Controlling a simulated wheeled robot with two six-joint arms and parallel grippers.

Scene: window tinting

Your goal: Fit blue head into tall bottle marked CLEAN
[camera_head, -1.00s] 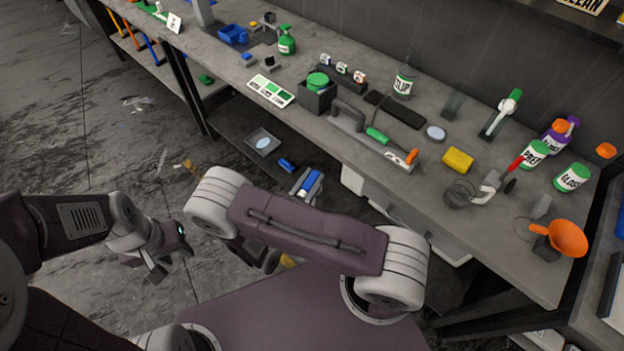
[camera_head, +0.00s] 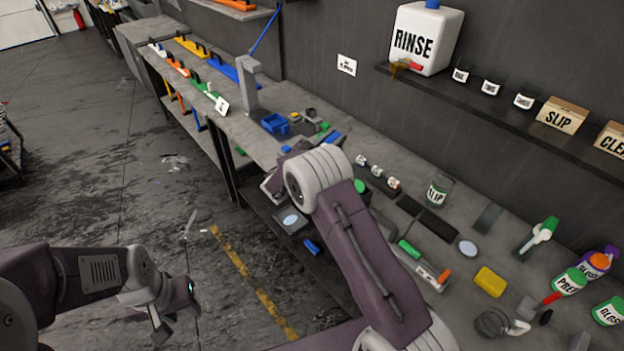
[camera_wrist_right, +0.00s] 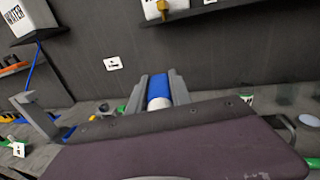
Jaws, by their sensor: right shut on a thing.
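My right gripper (camera_wrist_right: 158,90) is shut on a blue piece with a white lower part, which looks like the blue head (camera_wrist_right: 158,86), in the right wrist view. In the head view my right forearm and wrist hide most of this gripper, above the bench's front edge. My left gripper (camera_head: 175,314) hangs over the floor at lower left, its fingers apart and empty. I see no tall bottle marked CLEAN; a tan box (camera_head: 613,139) on the wall shelf bears that partly cut-off word.
A white RINSE container (camera_head: 426,38) stands on the wall shelf (camera_head: 470,103). Floor at left is open.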

